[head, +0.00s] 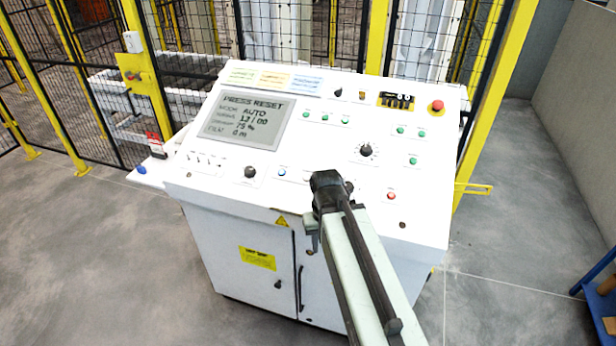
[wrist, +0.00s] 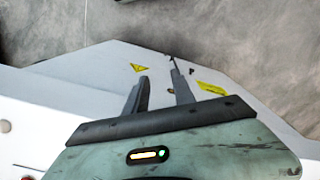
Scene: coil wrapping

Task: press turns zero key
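The white control console (head: 330,235) stands in the middle of the head view, its sloped panel facing me. My gripper is at the panel's front edge, pointing down, mostly hidden by my arm. In the wrist view its two dark fingers (wrist: 159,74) are apart with nothing between them, over the console's front.
A yellow-framed mesh fence (head: 75,80) stands behind the console. A blue object (head: 597,280) is at the right edge.

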